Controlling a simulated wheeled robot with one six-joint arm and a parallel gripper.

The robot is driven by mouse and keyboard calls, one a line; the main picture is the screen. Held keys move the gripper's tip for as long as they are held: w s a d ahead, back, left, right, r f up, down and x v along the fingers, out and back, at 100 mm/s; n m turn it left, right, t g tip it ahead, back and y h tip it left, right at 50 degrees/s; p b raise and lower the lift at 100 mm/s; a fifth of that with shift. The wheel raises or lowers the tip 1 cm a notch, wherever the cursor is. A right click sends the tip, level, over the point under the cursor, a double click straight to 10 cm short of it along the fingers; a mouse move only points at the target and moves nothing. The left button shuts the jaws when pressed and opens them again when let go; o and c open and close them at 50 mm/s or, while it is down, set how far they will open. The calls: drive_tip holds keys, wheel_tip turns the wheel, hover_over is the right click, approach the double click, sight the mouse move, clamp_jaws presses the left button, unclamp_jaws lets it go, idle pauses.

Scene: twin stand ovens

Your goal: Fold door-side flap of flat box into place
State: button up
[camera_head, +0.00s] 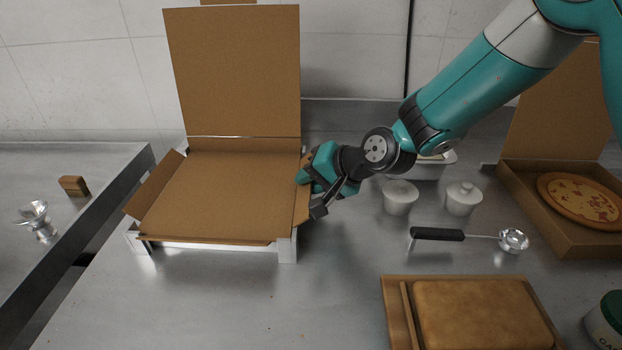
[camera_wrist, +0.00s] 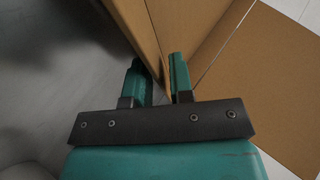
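The flat cardboard box (camera_head: 225,190) lies open on a white frame (camera_head: 288,247), its lid (camera_head: 235,70) upright at the back. Its left flap (camera_head: 153,185) leans outward, and its front flap (camera_head: 205,240) lies low along the front edge. Its right flap (camera_head: 303,203) stands tilted beside my gripper (camera_head: 312,192), partly hidden by it. In the wrist view, the fingers of my gripper (camera_wrist: 160,75) are a small gap apart, with a cardboard panel (camera_wrist: 156,35) running between them. I cannot tell whether they press on it.
A gap separates the left counter (camera_head: 60,240). Counter in front of the flat box is clear.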

clamp_jaws()
drive_tip(key=shift+r, duration=0.1)
drive_tip(key=shift+a+r+h+p, duration=0.2)
drive_tip(key=shift+h+p, duration=0.3)
drive_tip(key=shift+p, duration=0.45)
drive_tip(key=h+p, duration=0.2)
drive_tip(key=p, duration=0.1)
drive_tip(key=shift+a+r+n, duration=0.2)
drive_tip(key=shift+r+n, duration=0.1)
drive_tip(key=shift+r, duration=0.1)
drive_tip(key=h+p, duration=0.1)
drive_tip(key=a+h+p, duration=0.1)
drive_tip(key=h+p, duration=0.1)
drive_tip(key=shift+n+g, duration=0.4)
drive_tip(key=shift+a+n+h+p, duration=0.2)
drive_tip(key=shift+h+p, duration=0.25)
drive_tip(key=shift+h, duration=0.3)
drive_tip(key=shift+a+n+h+p, duration=0.15)
drive_tip(key=shift+h+p, duration=0.3)
drive_tip(key=shift+h, duration=0.3)
